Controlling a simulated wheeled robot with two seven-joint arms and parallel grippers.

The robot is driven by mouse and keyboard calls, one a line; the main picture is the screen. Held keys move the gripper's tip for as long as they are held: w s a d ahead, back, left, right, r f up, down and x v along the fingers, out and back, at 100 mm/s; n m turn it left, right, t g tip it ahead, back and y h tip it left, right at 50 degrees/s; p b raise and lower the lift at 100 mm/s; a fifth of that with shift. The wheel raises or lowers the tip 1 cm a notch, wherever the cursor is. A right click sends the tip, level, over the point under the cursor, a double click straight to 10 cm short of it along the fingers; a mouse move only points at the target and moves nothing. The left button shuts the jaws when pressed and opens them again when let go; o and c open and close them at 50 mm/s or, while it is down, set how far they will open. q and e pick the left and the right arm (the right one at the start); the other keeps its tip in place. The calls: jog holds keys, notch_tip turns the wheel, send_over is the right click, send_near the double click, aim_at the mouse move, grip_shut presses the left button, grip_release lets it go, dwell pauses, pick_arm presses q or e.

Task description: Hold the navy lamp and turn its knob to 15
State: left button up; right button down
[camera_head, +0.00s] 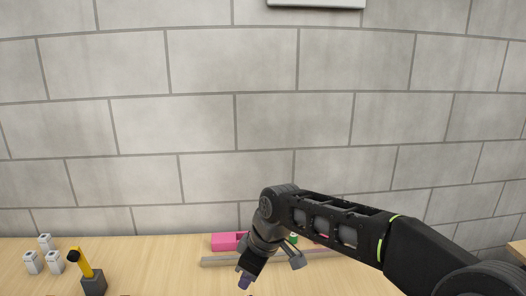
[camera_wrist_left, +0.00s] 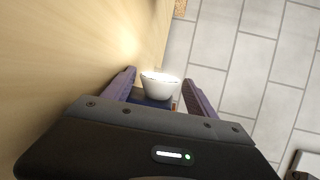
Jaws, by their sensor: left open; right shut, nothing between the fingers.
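In the left wrist view a lamp with a white, bowl-like shade (camera_wrist_left: 160,88) and a navy part (camera_wrist_left: 149,101) shows between the fingers of my left gripper (camera_wrist_left: 159,79). The fingers are open, one on each side of it; whether they touch it I cannot tell. A glow falls on the wood beside the shade. The lamp's knob and its numbers cannot be made out. My right gripper (camera_head: 245,281) points down over the table in the head view, shut and empty. The lamp does not show in the head view.
On the wooden table (camera_head: 150,262) stand several white blocks (camera_head: 31,262) and a yellow-handled thing (camera_head: 82,262) in a dark block at the left. A pink box (camera_head: 223,242) and a grey bar (camera_head: 217,262) lie behind my right gripper. A brick wall closes the back.

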pick_arm(q)
jog(key=v, duration=1.1)
jog(key=shift+r, duration=0.1)
